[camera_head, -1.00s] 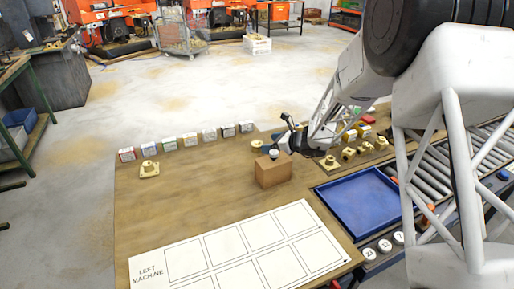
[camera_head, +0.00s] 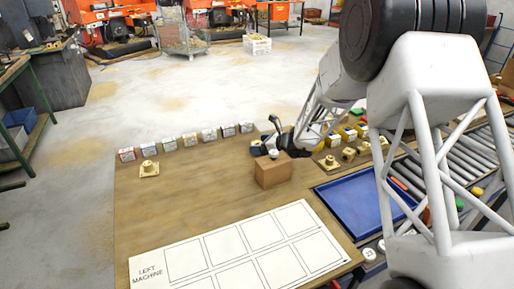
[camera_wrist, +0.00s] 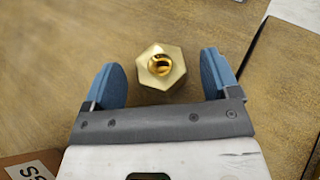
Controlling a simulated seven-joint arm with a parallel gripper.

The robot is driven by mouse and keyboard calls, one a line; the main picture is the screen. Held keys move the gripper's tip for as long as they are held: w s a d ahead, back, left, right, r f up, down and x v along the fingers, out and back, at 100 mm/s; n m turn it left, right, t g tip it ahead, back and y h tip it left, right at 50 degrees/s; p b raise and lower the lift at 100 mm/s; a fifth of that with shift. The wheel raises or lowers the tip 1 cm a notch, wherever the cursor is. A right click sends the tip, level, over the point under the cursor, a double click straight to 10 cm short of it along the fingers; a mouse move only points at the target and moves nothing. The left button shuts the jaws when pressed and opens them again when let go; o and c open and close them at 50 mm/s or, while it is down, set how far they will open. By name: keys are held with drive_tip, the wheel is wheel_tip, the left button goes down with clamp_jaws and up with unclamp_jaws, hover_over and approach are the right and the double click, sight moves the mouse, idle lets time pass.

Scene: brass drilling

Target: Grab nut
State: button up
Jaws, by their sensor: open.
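A brass hexagonal nut (camera_wrist: 161,84) with a round hole lies on the brown table in the wrist view. My gripper (camera_wrist: 161,62) is open, with one blue finger on each side of the nut and a gap on both sides. In the head view my gripper (camera_head: 268,145) is low over the table, just behind a small cardboard box (camera_head: 273,176). The nut is mostly hidden there by the gripper.
A flanged brass part (camera_head: 149,168) stands at the table's left. Several small boxes (camera_head: 190,139) line the back edge. More brass parts (camera_head: 348,153), a blue tray (camera_head: 362,205) and a roller conveyor (camera_head: 462,165) are at right. A white marked sheet (camera_head: 150,270) lies in front.

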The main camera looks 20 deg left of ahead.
drive_tip(key=shift+x, duration=1)
drive_tip(key=shift+c, duration=0.3)
drive_tip(key=shift+r, duration=0.1)
drive_tip(key=c, duration=1.2)
